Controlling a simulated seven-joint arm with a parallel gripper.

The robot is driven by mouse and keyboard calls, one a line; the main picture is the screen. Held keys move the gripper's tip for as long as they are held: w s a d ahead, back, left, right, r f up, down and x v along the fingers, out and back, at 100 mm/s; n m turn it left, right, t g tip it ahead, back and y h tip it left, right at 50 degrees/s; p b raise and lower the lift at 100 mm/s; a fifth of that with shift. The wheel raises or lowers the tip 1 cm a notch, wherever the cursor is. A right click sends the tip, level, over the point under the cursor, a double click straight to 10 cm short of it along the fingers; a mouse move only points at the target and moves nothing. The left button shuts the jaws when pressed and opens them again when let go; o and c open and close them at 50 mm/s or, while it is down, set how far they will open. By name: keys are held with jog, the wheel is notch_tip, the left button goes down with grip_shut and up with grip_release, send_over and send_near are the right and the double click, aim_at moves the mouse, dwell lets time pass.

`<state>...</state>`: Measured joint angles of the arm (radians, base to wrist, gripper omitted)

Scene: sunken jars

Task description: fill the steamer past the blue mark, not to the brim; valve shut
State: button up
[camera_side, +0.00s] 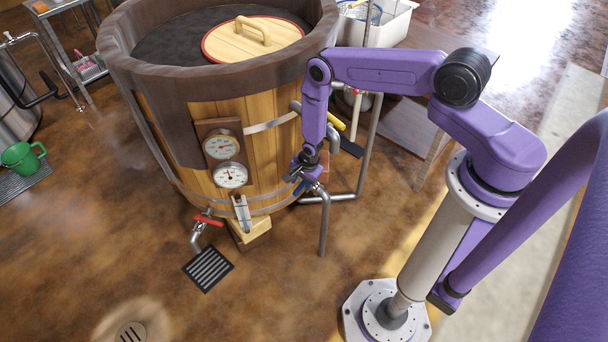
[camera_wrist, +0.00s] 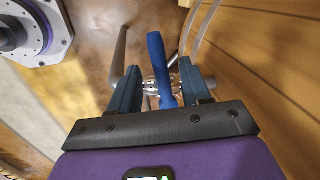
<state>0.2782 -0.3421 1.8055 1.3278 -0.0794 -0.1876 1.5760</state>
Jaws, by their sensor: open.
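The steamer (camera_side: 262,115) is a large wooden tub with a dark rim, and a round wooden lid (camera_side: 253,40) rests inside its top. My gripper (camera_side: 305,175) is low at the tub's right side. In the wrist view my open gripper (camera_wrist: 160,82) has one finger on each side of a blue valve handle (camera_wrist: 156,55) on a metal pipe fitting. I cannot tell whether either finger touches the handle. A clear tube (camera_wrist: 203,28) runs up beside the tub wall in the wrist view. I cannot make out a blue level mark or the water level.
Two dials (camera_side: 222,146) are on the tub's front. A red-handled tap (camera_side: 208,220) sticks out low, near a floor drain (camera_side: 208,268). Metal pipes (camera_side: 325,222) stand right below my gripper. Floor in front is clear.

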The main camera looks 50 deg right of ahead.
aim_at(301, 188)
notch_tip(301, 188, up, 6)
jog(key=s, duration=0.1)
dwell(0.4)
jog(key=shift+d, duration=0.1)
jog(key=shift+c, duration=0.3)
grip_shut()
jog(key=n, duration=0.3)
jog(key=w+a+r+n, duration=0.1)
jog(key=n, duration=0.1)
jog(key=shift+t, duration=0.3)
jog(key=shift+w+a+f+n+t, duration=0.6)
jog(key=shift+w+a+f+n, duration=0.75)
jog(key=shift+w+f+n, duration=3.55)
jog(key=s+r+n, duration=0.2)
jog(key=s+n, duration=0.1)
jog(key=s, duration=0.5)
jog(key=shift+d, duration=0.25)
